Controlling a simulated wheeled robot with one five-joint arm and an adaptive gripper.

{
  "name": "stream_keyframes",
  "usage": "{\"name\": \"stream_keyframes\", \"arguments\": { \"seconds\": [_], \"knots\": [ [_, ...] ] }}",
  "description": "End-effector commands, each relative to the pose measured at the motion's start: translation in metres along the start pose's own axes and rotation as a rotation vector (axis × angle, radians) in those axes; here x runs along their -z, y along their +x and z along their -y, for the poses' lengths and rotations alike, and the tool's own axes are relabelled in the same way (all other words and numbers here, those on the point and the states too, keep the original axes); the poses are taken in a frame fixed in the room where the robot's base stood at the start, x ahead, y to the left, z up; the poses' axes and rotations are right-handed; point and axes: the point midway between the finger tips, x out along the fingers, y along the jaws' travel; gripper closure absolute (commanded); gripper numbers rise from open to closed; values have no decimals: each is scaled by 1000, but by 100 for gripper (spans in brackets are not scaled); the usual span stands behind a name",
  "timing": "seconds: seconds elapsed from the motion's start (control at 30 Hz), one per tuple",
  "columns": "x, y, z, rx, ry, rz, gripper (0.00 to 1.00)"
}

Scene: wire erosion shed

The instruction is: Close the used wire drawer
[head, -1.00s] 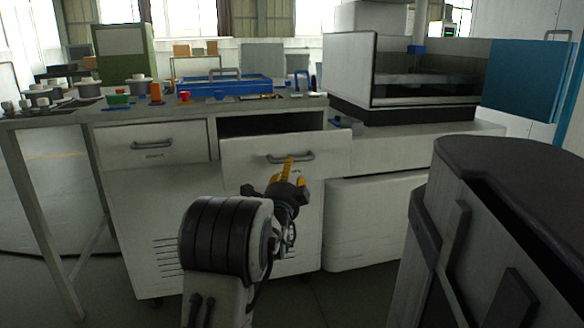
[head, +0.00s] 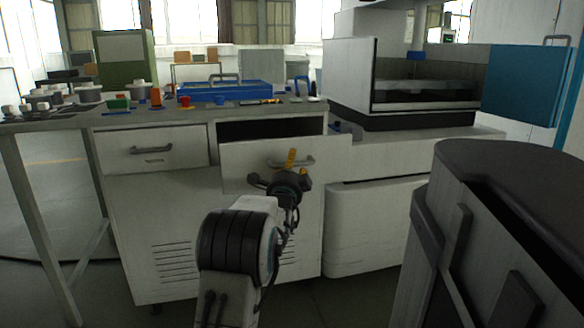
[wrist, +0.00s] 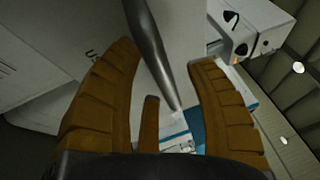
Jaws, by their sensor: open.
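The used wire drawer (head: 243,165) is the right one of two drawers under the bench, and it stands pulled out with a dark gap above its front. Its grey bar handle (head: 306,162) is on the front. My gripper (head: 291,160) is at the handle, its orange fingers partly hidden behind the wrist. In the wrist view, my gripper (wrist: 165,85) is open, with the handle bar (wrist: 150,50) running between its spread fingers. The drawer front (wrist: 100,25) fills the area behind, with part of a dark label showing. I cannot tell whether a finger touches the bar.
The left drawer (head: 150,148) is shut. The bench top holds a blue tray (head: 215,92), small cups and spools (head: 88,92). A white machine (head: 348,75) with a blue door (head: 522,84) stands right. A dark-topped grey cabinet (head: 500,200) is close on the right.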

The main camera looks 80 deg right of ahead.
Motion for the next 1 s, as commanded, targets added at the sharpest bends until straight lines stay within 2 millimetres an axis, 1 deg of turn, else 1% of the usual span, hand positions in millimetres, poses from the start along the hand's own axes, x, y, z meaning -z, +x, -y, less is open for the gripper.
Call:
{"name": "stream_keyframes", "arguments": {
  "seconds": [0.17, 0.2, 0.8, 1.0],
  "knots": [
    [0, 0, 0, 0, 0, 0, 50],
    [0, 0, 0, 0, 0, 0, 47],
    [0, 0, 0, 0, 0, 0, 100],
    [0, 0, 0, 0, -1, 0, 100]
  ]
}}
